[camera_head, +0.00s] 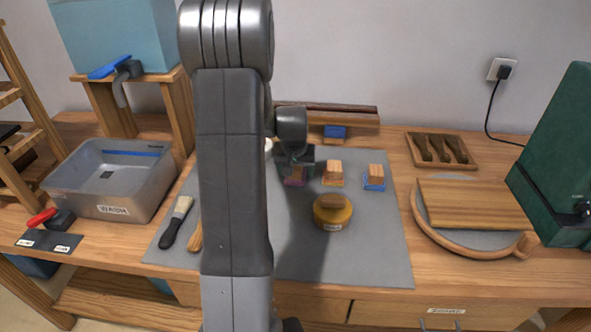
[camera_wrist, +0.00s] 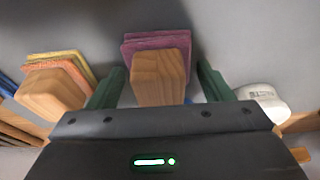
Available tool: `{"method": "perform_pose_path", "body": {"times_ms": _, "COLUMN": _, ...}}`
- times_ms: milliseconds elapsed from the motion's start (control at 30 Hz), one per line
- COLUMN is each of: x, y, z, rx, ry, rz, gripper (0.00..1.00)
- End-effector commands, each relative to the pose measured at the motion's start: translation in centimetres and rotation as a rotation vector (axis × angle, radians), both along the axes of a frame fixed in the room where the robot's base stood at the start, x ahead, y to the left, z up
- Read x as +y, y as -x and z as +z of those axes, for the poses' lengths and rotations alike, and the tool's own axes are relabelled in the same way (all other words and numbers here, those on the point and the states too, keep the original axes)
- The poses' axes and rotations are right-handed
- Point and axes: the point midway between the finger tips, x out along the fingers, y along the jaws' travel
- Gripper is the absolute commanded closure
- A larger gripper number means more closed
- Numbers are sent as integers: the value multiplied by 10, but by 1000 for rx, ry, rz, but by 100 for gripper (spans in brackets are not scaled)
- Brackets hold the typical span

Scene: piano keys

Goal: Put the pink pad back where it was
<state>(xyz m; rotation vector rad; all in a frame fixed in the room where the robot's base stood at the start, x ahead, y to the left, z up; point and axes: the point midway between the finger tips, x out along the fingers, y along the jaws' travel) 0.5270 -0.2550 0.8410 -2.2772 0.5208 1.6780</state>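The pink pad (camera_head: 294,182) is on the grey mat (camera_head: 365,255), partly hidden by my gripper (camera_head: 296,168) in the head view. In the wrist view the pink pad (camera_wrist: 155,41) has a wooden block handle (camera_wrist: 160,78) fixed to it. My gripper (camera_wrist: 158,74) has its two green fingers apart, one on each side of the handle, with a visible gap on both sides. Whether the fingers are level with the handle is hard to tell.
An orange pad block (camera_head: 333,175) and a blue pad block (camera_head: 375,180) stand to the right. A white object (camera_wrist: 263,98) lies beside the right finger. The mat's front right is clear.

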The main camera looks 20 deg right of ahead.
Motion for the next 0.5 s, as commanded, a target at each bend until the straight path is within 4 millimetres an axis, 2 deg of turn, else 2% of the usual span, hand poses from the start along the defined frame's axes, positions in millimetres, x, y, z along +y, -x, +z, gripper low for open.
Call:
{"method": "perform_pose_path", "body": {"times_ms": 333, "x": 0, "y": 0, "z": 2, "rx": 0, "ry": 0, "rz": 0, "gripper": 23}}
{"method": "perform_pose_path", "body": {"times_ms": 500, "x": 2, "y": 3, "z": 19, "rx": -3, "ry": 1, "rz": 0, "gripper": 23}}
